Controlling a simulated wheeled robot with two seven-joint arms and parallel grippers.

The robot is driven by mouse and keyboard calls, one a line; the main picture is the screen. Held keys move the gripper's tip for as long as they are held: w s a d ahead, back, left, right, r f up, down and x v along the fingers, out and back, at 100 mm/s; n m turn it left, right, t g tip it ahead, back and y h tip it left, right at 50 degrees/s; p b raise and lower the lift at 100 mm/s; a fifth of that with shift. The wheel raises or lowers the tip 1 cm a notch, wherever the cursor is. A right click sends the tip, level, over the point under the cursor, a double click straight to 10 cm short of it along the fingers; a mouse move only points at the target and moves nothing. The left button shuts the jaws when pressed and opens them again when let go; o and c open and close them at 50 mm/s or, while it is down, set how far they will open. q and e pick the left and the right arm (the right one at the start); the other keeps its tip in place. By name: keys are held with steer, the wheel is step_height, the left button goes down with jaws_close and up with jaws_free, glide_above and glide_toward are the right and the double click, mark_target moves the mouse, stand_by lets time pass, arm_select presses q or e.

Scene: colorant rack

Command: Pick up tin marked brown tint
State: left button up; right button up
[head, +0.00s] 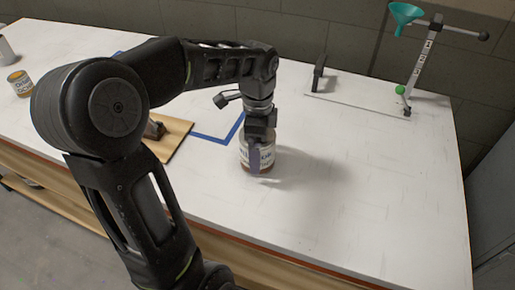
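A tin with a white label and a brownish band (270,159) stands upright on the white table. Its label is partly covered and too small to read surely. My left gripper (258,150) points down at this tin, with one finger in front of its near side. The other finger is hidden, so I cannot tell whether the gripper is closed on the tin. Another tin, orange-brown with a pale label (20,83), stands at the far left of the table; its marking is also not clearly legible. My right gripper is not in view.
A blue tape outline (215,137) and a wooden board (172,138) lie left of the nearer tin, partly behind my arm. A stand (420,65) holding a green funnel (404,14) is at the back right. The white table (370,180) is clear at right.

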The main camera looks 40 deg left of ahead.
arm_select(q)
steer(key=shift+c, duration=0.2)
steer(key=c, duration=1.7)
steer(key=shift+c, duration=0.2)
step_height(320, 180, up, 10)
steer(key=shift+r, duration=0.1)
